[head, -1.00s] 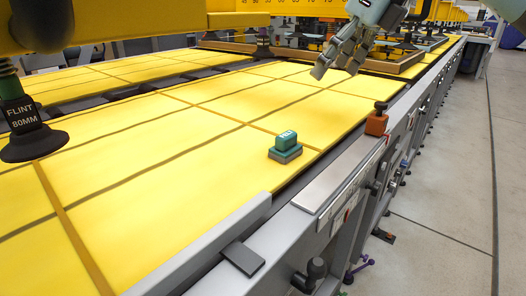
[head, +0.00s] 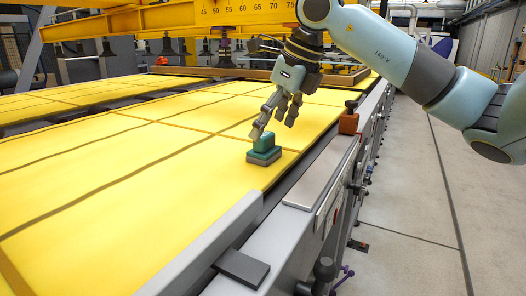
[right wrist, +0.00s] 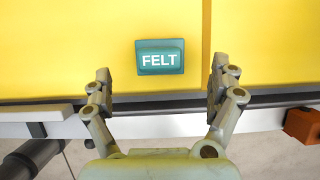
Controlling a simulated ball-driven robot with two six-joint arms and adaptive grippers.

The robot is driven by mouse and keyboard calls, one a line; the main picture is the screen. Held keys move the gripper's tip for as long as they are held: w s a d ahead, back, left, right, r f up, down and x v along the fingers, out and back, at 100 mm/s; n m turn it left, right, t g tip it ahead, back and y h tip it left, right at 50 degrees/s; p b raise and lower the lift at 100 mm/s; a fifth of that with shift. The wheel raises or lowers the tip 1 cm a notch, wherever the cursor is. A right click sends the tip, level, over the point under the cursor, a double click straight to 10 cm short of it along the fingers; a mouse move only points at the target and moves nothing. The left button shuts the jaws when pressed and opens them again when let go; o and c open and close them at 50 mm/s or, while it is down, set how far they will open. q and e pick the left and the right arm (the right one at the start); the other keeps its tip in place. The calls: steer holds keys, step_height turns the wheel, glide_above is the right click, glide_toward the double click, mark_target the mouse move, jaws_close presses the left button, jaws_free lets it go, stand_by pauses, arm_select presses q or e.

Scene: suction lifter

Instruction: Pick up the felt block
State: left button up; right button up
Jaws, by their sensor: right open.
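The felt block (head: 264,152) is a small teal block with a grey underside, sitting on the yellow table near its right edge in the head view. In the right wrist view its teal top with the white word FELT (right wrist: 160,58) faces the camera, ahead of the fingertips and between their lines. My right gripper (head: 273,128) is open and empty, just behind and above the block in the head view. It also shows in the right wrist view (right wrist: 160,80), its two fingers spread apart. My left gripper is not in view.
The yellow table (head: 120,170) is clear around the block. A grey metal rail (head: 215,245) runs along its right edge. An orange block with a dark knob (head: 349,122) stands on the rail. A yellow beam with numbers (head: 230,17) hangs over the far end.

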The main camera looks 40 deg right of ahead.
mark_target(268, 135)
steer(key=x, duration=0.5)
steer(key=shift+f, duration=0.25)
steer(key=c, duration=1.3)
steer(key=shift+r, duration=0.15)
